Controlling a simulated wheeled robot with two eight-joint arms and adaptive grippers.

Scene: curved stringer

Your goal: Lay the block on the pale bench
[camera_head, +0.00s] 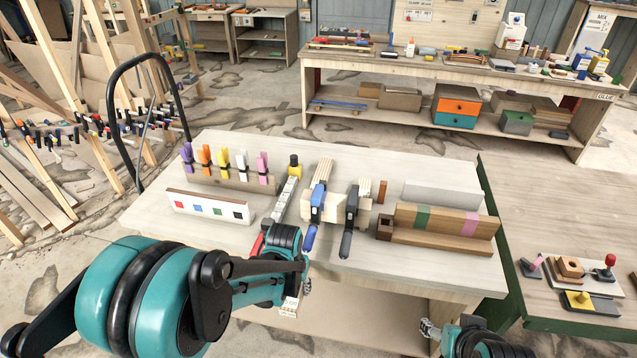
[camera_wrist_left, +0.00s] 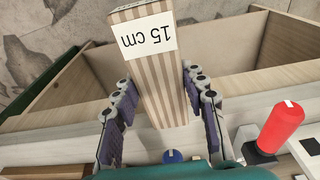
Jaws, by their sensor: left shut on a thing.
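My left gripper (camera_head: 298,287) is at the front edge of the pale bench (camera_head: 420,262), near its middle. In the left wrist view, the gripper (camera_wrist_left: 157,78) has a finger on each side of a striped light and tan wooden block (camera_wrist_left: 165,85) and is shut on it. A white label on the block reads 15 cm, upside down in that view. In the head view, only a small part of the block (camera_head: 290,305) shows below my arm, in front of the bench edge. My right gripper (camera_head: 430,328) shows only partly at the bottom; its opening cannot be made out.
The bench holds a rack of coloured spring clamps (camera_head: 225,178), a white board with coloured squares (camera_head: 208,207), bar clamps (camera_head: 318,200) and a striped wooden piece (camera_head: 435,222). The bench's front right is clear. A green-edged table (camera_head: 545,200) adjoins on the right.

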